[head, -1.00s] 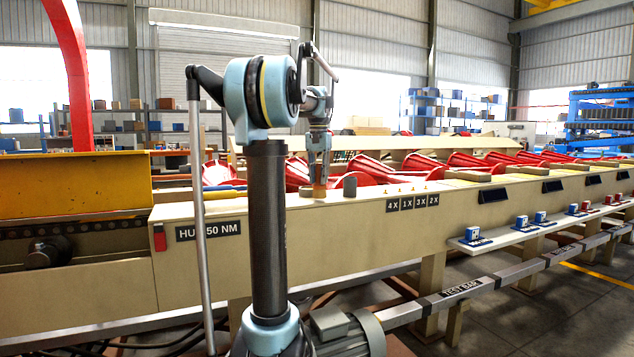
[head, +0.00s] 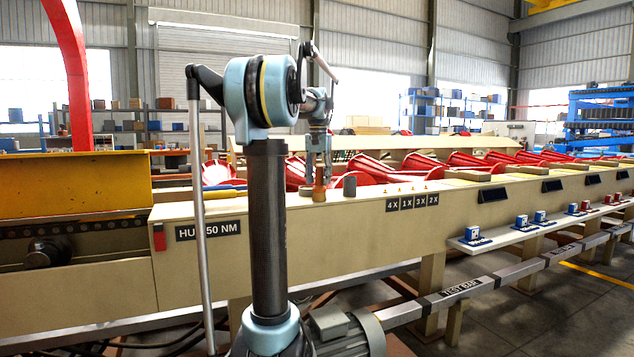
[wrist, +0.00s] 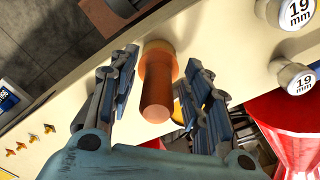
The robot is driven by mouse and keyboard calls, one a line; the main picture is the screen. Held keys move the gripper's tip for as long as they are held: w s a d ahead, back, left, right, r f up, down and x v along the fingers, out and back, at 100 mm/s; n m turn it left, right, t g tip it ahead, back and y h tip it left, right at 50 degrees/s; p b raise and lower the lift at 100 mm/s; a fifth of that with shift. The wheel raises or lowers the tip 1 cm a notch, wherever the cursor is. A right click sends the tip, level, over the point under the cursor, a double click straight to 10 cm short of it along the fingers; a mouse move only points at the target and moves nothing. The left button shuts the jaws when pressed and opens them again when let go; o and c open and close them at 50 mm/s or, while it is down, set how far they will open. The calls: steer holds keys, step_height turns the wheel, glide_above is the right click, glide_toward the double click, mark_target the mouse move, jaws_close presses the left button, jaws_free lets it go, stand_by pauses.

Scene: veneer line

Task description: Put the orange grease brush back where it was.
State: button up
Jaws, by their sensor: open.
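The orange grease brush (wrist: 157,98) stands upright on the beige bench top, its lower end in a wider tan-brown ring or base (wrist: 152,62). I cannot tell whether that base is part of the brush or a holder. In the head view the brush (head: 319,191) shows just below my fingertips. My gripper (head: 319,182) is above it. In the wrist view the fingers of my gripper (wrist: 160,66) are spread, one on each side of the brush, with gaps between them and it.
A grey cylinder (head: 349,187) stands close to the right of the brush. Red curved parts (head: 375,172) lie behind it. Two white knobs marked 19 mm (wrist: 295,80) and several small orange pegs (wrist: 20,146) are on the bench top. The label 4X (head: 392,205) is on its front.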

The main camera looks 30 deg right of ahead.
step_height(320, 180, up, 11)
steer(key=shift+r, duration=0.2)
steer(key=shift+a, duration=0.1)
steer(key=s+a+f+n, duration=0.2)
steer(key=s+a+f, duration=0.2)
steer(key=a+f, duration=0.25)
steer(key=s+a+f+n+t, duration=0.1)
steer(key=s+a+f, duration=0.2)
steer(key=a+f, duration=0.4)
steer(key=s+a+f+n, duration=0.2)
steer(key=s+a+f, duration=0.25)
steer(key=a, duration=0.45)
steer(key=s+a+f+n, duration=0.1)
steer(key=s+a+f, duration=0.2)
steer(key=s+f, duration=0.2)
steer(key=s+a+f+n, duration=0.2)
steer(key=s+a+f, duration=0.2)
steer(key=f, duration=0.8)
steer(key=s+a+f+n+t, duration=0.1)
steer(key=s+a+f, duration=0.2)
steer(key=s+f, duration=0.3)
step_height(320, 180, down, 3)
steer(key=shift+a+f+n, duration=0.1)
steer(key=shift+a+n, duration=0.1)
steer(key=shift+n, duration=0.2)
steer(key=shift+w+f, duration=0.2)
steer(key=shift+w, duration=0.2)
